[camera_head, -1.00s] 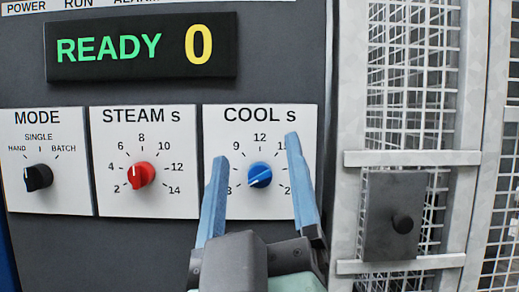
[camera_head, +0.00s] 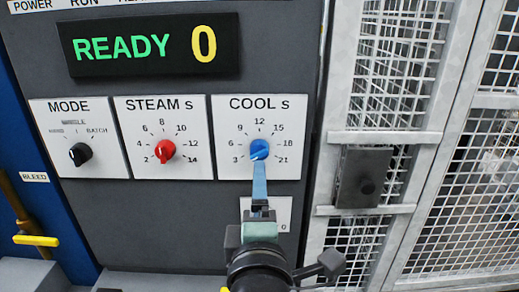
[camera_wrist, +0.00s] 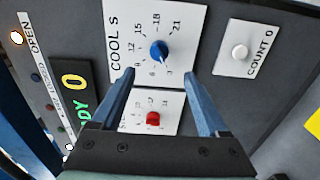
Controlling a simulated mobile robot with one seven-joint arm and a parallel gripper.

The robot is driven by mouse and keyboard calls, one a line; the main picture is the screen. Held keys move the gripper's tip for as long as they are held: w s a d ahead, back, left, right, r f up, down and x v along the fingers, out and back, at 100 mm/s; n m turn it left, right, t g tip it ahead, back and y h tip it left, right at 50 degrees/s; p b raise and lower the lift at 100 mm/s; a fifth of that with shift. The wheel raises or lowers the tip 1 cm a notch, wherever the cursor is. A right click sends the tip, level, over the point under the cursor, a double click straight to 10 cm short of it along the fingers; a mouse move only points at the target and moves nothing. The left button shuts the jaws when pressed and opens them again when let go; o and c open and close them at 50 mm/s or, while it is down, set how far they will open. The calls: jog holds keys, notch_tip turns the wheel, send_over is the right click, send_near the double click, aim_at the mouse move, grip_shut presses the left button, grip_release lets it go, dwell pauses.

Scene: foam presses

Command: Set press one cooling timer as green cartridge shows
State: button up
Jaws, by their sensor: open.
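The blue cooling knob (camera_head: 259,149) sits on the white COOL s plate (camera_head: 290,112), with marks from 3 to 21. In the wrist view the same knob (camera_wrist: 158,51) has its white pointer toward the 3 mark. My gripper (camera_head: 259,166) points at the knob from just below in the head view, one blue finger hiding the other. In the wrist view my gripper (camera_wrist: 159,74) is open and empty, its fingertips spread wide to either side of the knob, which lies beyond them. I cannot tell the exact gap. No green cartridge is in view.
The red STEAM s knob (camera_head: 165,151) and black MODE knob (camera_head: 80,154) stand left of the blue knob. The display (camera_head: 150,46) reads READY 0. A white COUNT button (camera_wrist: 240,52) is close by. A mesh guard (camera_head: 395,70) with a dark latch box (camera_head: 361,177) stands right.

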aim_at(259, 157)
jog(key=w+p, duration=0.3)
jog(key=w, duration=0.7)
jog(key=shift+w, duration=0.35)
grip_shut()
